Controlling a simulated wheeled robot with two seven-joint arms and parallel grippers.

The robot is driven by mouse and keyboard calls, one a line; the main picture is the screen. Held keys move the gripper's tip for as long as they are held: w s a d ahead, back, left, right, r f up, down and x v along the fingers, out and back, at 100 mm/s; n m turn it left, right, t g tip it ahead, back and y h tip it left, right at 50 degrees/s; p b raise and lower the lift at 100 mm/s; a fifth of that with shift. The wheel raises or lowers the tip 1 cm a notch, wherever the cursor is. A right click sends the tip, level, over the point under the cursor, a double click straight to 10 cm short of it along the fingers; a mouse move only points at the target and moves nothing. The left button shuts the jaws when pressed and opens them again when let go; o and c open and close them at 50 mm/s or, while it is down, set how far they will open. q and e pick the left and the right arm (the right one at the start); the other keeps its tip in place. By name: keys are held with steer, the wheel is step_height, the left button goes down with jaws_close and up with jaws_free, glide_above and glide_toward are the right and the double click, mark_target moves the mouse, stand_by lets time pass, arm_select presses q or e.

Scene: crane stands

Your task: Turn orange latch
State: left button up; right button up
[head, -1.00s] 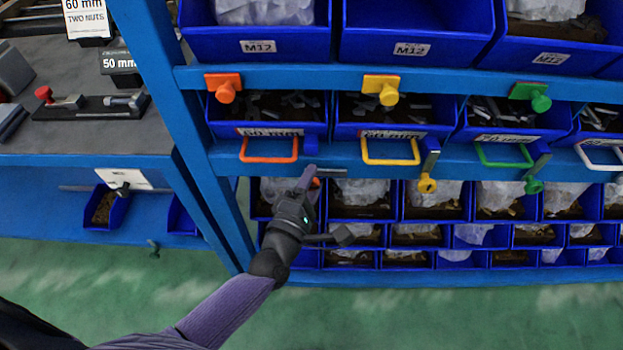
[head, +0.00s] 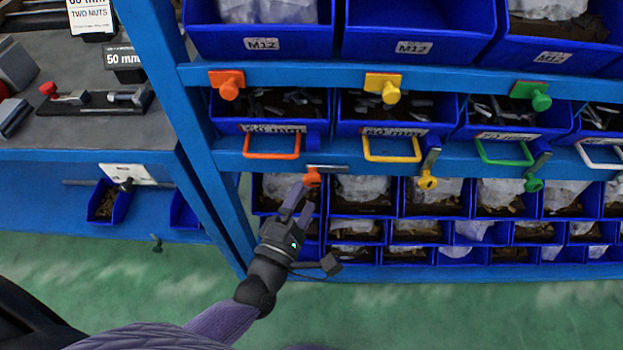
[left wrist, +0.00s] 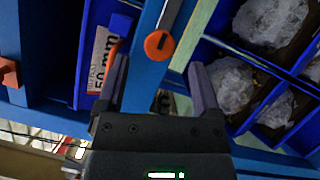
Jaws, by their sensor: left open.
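The orange latch has a round orange knob (head: 312,177) under the left end of a grey bar (head: 328,168), which lies level on the blue rail below the orange handle (head: 271,146). My left gripper (head: 300,200) is open just below and slightly left of the knob. In the left wrist view, the knob (left wrist: 158,45) appears ahead, between and beyond the open fingertips (left wrist: 158,70). No contact with the knob shows. My right gripper is not in view.
Yellow (head: 427,181) and green (head: 533,184) latches hang to the right with slanted bars. Blue bins fill the shelves above and below the rail (head: 370,172). A blue upright (head: 170,100) stands left, beside a grey workbench (head: 90,130).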

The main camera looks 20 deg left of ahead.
arm_select(q)
steer(key=s, duration=0.4)
steer(key=shift+s+a+f, duration=0.25)
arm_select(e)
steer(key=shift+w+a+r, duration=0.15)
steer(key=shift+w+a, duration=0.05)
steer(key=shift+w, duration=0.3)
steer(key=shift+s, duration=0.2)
